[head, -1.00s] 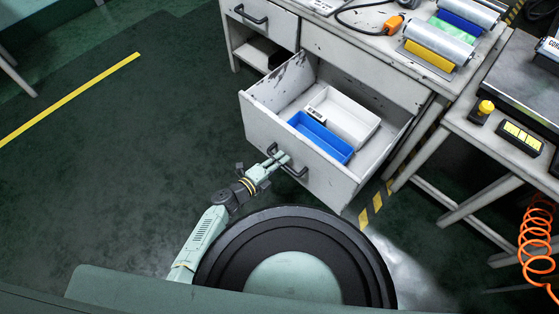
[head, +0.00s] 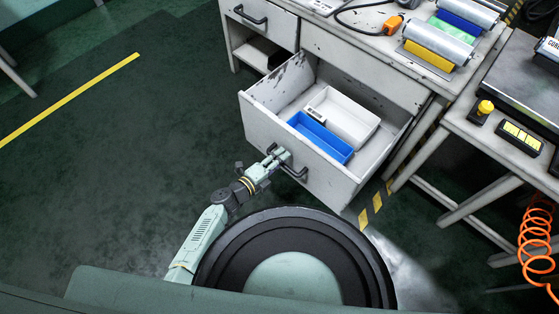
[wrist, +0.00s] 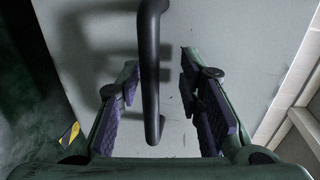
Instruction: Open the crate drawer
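The crate drawer (head: 262,130) is a grey, worn drawer pulled well out of the bench. It holds a blue crate (head: 320,137) and a white crate (head: 352,112). Its dark bar handle (head: 297,172) is on the front face; in the wrist view the handle (wrist: 150,75) runs upright between my fingers. My gripper (head: 276,158) is at the handle's left part. In the wrist view my gripper (wrist: 157,105) is open, with purple-padded fingers apart on both sides of the bar and gaps visible.
A closed drawer (head: 262,18) is at upper left of the bench. Rollers (head: 440,45) and an orange-tipped cable (head: 393,24) lie on the bench top. A side table (head: 500,135) and orange coiled hose (head: 537,235) are on the right. Floor at left is clear.

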